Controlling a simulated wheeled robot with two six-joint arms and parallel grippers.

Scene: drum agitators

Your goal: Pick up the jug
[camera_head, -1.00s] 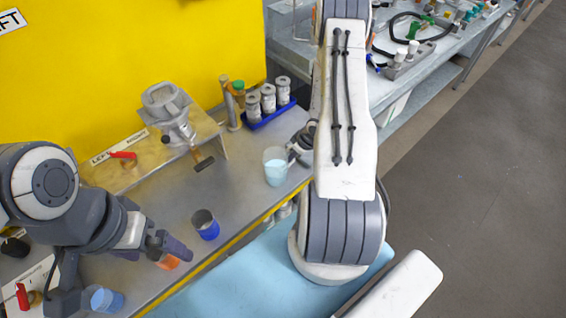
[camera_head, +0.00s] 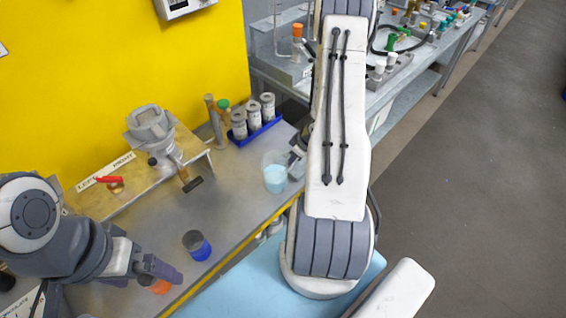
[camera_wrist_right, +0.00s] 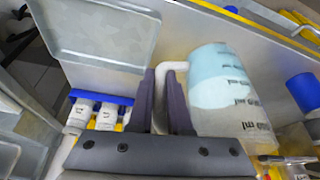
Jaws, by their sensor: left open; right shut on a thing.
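The jug (camera_head: 274,176) is clear, with light blue liquid low in it. It is above or on the front part of the grey bench; I cannot tell whether its base touches. My right gripper (camera_wrist_right: 165,90) is shut on the jug's handle, which shows between the two dark fingers in the right wrist view. The jug's body (camera_wrist_right: 220,85) is beside the fingers, with volume marks on its wall. My right forearm hides part of this in the head view. My left gripper (camera_head: 166,276) is open and empty, close to an orange-filled cup (camera_head: 159,287) at the bench's front edge.
A dark blue-filled cup (camera_head: 197,245) stands between the left gripper and the jug. A blue rack (camera_head: 255,130) with several capped bottles is behind the jug. The bench has clear room around the jug.

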